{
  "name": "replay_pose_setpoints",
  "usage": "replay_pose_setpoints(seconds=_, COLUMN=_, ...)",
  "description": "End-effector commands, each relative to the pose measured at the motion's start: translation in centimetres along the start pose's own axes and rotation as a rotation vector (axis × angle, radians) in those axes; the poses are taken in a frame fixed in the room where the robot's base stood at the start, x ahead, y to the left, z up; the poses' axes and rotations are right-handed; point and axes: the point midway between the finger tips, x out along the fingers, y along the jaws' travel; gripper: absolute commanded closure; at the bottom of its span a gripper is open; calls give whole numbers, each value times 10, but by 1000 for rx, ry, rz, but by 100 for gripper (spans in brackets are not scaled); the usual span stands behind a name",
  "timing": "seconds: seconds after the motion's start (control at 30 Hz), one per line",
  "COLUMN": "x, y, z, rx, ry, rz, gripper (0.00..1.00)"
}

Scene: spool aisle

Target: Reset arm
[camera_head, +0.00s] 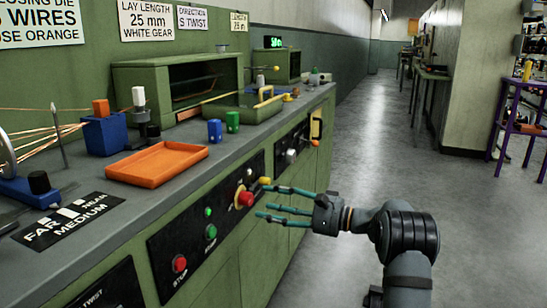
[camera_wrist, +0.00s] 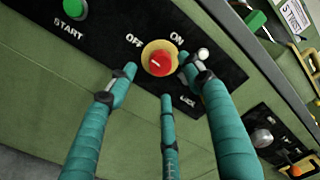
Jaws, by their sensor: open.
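My gripper (camera_head: 266,203) is in the head view, its teal fingers spread open beside the black control panel on the green cabinet front. The wrist view shows the three teal fingers of my gripper (camera_wrist: 158,90) around a red knob (camera_wrist: 158,63) on a yellow plate, with OFF and ON marked near it. The red knob also shows in the head view (camera_head: 245,199), just left of the fingertips. Nothing is held. I cannot tell whether a fingertip touches the knob or its plate. My arm reaches in from the lower right.
The green start button (camera_wrist: 75,8) is left of the knob in the wrist view. On the bench stand an orange tray (camera_head: 157,165), a blue block (camera_head: 215,130) and a green block (camera_head: 232,122). A purple table (camera_head: 510,128) stands far right. The aisle floor (camera_head: 375,150) is clear.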

Motion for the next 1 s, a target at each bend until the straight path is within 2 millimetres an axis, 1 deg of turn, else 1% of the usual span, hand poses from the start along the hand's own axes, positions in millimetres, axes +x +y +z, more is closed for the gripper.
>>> replay_pose_setpoints(seconds=0.03, x=11, y=0, z=1, rx=-1, ry=-3, rz=1, gripper=49)
replay_pose_setpoints(seconds=0.2, x=39, y=0, z=1, rx=0, ry=-2, rz=0, gripper=49)
replay_pose_setpoints(seconds=0.3, x=51, y=0, z=0, rx=1, ry=-1, rz=-1, gripper=49)
replay_pose_setpoints(seconds=0.4, x=58, y=0, z=0, rx=1, ry=1, rz=0, gripper=49)
replay_pose_setpoints(seconds=0.83, x=58, y=0, z=0, rx=14, ry=1, rz=0, gripper=49)
replay_pose_setpoints(seconds=0.93, x=53, y=0, z=-1, rx=10, ry=2, rz=0, gripper=49)
replay_pose_setpoints(seconds=1.0, x=47, y=0, z=-1, rx=4, ry=3, rz=-2, gripper=49)
